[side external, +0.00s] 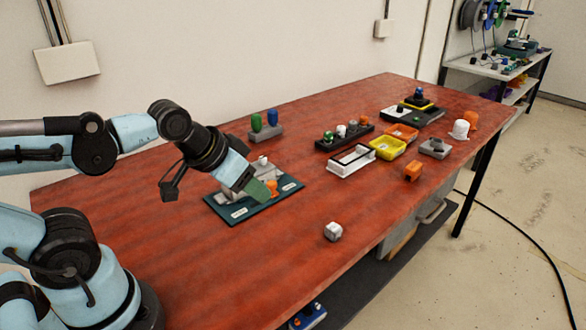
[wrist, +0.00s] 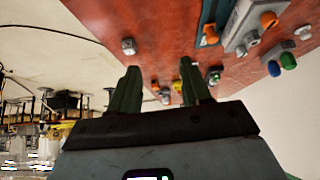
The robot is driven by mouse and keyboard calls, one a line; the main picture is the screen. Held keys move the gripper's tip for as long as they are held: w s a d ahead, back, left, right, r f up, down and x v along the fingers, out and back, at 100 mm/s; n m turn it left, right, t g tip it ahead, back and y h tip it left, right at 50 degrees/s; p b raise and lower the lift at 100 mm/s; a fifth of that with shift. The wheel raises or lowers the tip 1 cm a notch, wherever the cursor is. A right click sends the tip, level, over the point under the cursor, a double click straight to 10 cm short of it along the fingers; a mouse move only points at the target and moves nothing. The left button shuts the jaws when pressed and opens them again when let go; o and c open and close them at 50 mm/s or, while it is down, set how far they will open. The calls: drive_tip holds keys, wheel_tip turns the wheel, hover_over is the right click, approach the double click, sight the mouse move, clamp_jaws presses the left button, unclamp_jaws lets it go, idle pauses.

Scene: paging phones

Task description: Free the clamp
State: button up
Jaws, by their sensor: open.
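A grey fixture (side external: 230,196) with an orange part (side external: 271,187) sits on a dark teal plate (side external: 287,190) on the red table; it looks like the clamp. My gripper (side external: 260,192) appears in front of and over this fixture in the side view, hiding part of it. Contact cannot be told there. In the wrist view, the two dark green fingers are apart with nothing between them, and the grey fixture (wrist: 243,20) and its orange knob (wrist: 268,20) lie at the upper right, away from the fingertips.
A holder with green and blue pegs (side external: 265,122) stands behind the plate. A small grey-white cube (side external: 333,231) lies near the front edge. A white tray (side external: 351,161), yellow bin (side external: 387,148) and orange block (side external: 413,171) stand farther right. The table left of the plate is clear.

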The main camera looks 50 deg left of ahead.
drive_tip(key=shift+c, duration=0.6)
drive_tip(key=r+n+g, duration=0.1)
drive_tip(key=n+g, duration=0.2)
drive_tip(key=g, duration=0.4)
hover_over(271, 182)
wheel_tip(271, 182, down, 11)
drive_tip(key=shift+d+f, duration=0.1)
clamp_jaws()
